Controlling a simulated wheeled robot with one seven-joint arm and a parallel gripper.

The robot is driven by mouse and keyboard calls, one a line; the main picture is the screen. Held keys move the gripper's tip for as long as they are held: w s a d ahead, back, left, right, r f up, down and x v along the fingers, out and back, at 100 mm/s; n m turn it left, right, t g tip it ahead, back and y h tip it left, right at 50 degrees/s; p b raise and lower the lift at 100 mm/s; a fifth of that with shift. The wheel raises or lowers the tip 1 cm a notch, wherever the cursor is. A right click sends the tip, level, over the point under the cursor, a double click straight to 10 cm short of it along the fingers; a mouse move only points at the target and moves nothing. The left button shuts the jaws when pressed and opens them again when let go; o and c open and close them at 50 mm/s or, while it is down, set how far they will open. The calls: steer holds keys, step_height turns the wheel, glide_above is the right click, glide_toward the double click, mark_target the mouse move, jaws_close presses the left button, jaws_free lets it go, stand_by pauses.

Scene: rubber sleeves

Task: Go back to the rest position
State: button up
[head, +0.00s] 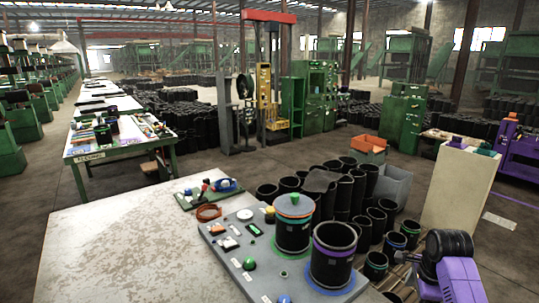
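My purple and black arm (452,272) shows at the lower right edge. Its links are beside the table's right side; no gripper fingers can be made out, so my gripper is out of view. A grey panel board (222,236) lies on the pale table (110,250). On it stand two black rubber sleeves: one (293,232) with a green and orange top, and one (333,262) with a purple rim band, open at the top. My visible arm links are apart from both sleeves.
A small green board (208,193) with tools and an orange ring (208,212) lie on the table. Many black sleeves (350,190) stand on the floor behind it. A cream cabinet (460,190) stands at the right. The table's left part is clear.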

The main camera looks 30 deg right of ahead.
steer(key=w+a+r+n+t+h, duration=0.2)
steer(key=w+r+n+t+h, duration=0.15)
steer(key=w+n+t, duration=0.35)
steer(key=a+r+n+t+h+b, duration=0.15)
steer(key=a+n+t, duration=0.4)
steer(key=a, duration=1.05)
steer(key=s+a+r+n+t+y+b, duration=0.25)
steer(key=s+a+n, duration=0.85)
steer(key=s+a, duration=0.85)
steer(key=s+a+f+n+g+y+b, duration=0.1)
steer(key=s+a+f+n+g+y, duration=0.1)
steer(key=s, duration=0.6)
steer(key=a+n+y, duration=0.1)
steer(key=a+y, duration=0.1)
steer(key=a, duration=0.1)
steer(key=shift+s+a+f+n+b, duration=0.15)
steer(key=shift+s+a+n+b, duration=0.1)
steer(key=shift+n+b, duration=0.1)
